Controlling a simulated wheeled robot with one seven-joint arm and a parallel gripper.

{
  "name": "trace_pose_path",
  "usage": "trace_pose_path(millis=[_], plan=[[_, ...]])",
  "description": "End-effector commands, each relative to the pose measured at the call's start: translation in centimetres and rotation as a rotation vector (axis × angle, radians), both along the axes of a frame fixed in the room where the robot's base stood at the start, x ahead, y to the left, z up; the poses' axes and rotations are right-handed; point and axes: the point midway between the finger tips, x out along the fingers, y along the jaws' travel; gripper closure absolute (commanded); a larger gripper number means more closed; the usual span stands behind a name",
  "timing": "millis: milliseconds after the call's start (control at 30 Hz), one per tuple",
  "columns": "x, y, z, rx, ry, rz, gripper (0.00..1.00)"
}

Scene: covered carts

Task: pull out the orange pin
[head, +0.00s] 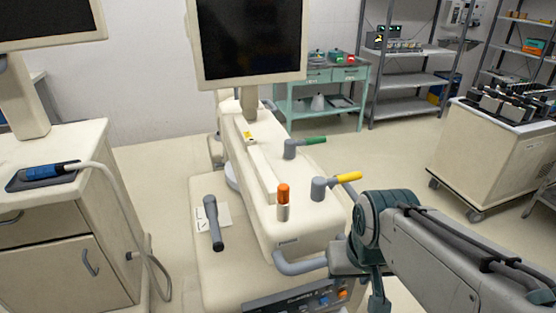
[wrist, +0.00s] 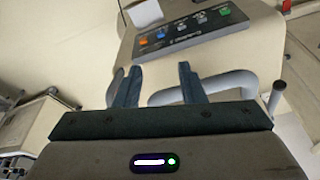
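The orange pin (head: 283,194) stands upright in a short white socket on top of the cream cart, near its front end, in the head view. I cannot make it out in the wrist view. My gripper (wrist: 159,75) is open, with two dark fingers apart and nothing between them. In the wrist view it faces the cart's front, with the grey handle bar behind the fingers. In the head view my gripper is at the lower right, in front of and below the pin, apart from it.
A yellow-handled lever (head: 347,178) and a green-handled lever (head: 312,141) stick out right of the pin. A grey lever (head: 213,222) is to its left. The cart's grey front handle (head: 300,266) and control panel (wrist: 185,36) are near my gripper. A monitor (head: 250,45) rises behind.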

Motion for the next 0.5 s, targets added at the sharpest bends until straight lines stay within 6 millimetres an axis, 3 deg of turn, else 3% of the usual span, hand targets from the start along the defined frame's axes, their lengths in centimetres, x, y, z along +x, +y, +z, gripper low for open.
trace_pose_path(millis=[367, 400, 500], plan=[[-0.02, 0.0, 0.01, 0.0, 0.0, 0.0, 0.64], [-0.02, 0.0, 0.01, 0.0, 0.0, 0.0, 0.58], [0.42, 0.21, 0.78, 0.0, 0.004, 0.008, 0.58]])
